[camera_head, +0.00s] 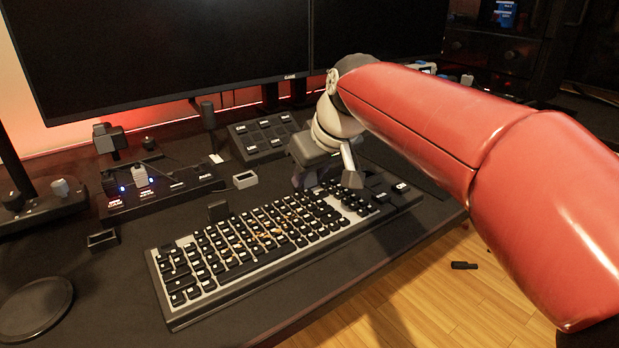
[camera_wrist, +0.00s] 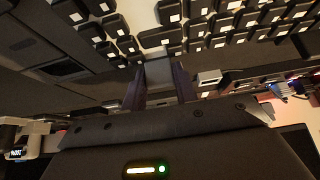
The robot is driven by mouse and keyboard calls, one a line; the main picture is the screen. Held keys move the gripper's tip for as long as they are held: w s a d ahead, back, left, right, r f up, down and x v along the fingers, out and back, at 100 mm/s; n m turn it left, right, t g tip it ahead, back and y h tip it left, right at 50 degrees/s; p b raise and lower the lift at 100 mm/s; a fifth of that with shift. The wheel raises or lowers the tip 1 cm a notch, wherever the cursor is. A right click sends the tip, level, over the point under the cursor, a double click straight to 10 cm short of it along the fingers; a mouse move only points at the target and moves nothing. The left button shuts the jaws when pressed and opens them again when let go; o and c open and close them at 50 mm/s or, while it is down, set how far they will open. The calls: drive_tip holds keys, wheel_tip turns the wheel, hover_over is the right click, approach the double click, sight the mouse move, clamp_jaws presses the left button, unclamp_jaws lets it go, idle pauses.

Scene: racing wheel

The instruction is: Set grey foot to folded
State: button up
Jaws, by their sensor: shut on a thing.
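The keyboard (camera_head: 205,303) lies on the dark desk, and its keys fill the top of the wrist view (camera_wrist: 225,22). My gripper (camera_head: 318,180) is low at the keyboard's back edge, towards its right end. In the wrist view its two dark fingers (camera_wrist: 160,78) are shut on the grey foot (camera_wrist: 158,72), a flat grey piece at that edge. The fingers cover the foot's sides, and its exact tilt is hard to tell. In the head view my gripper hides the foot. A black foot (camera_head: 217,212) stands up at the back edge further left.
A small light grey open box (camera_head: 245,179) and a dark one (camera_head: 102,240) are on the desk. A button panel (camera_head: 263,137) and a switch panel (camera_head: 160,190) stand behind the keyboard, below the monitor (camera_head: 160,50). The desk left of the keyboard has free room.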

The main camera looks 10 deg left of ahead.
drive_tip(key=o, duration=1)
drive_tip(key=shift+r, duration=0.1)
drive_tip(key=p+v, duration=0.1)
drive_tip(key=v, duration=0.6)
drive_tip(key=shift+s+d+r, duration=0.15)
drive_tip(key=shift+r, duration=0.15)
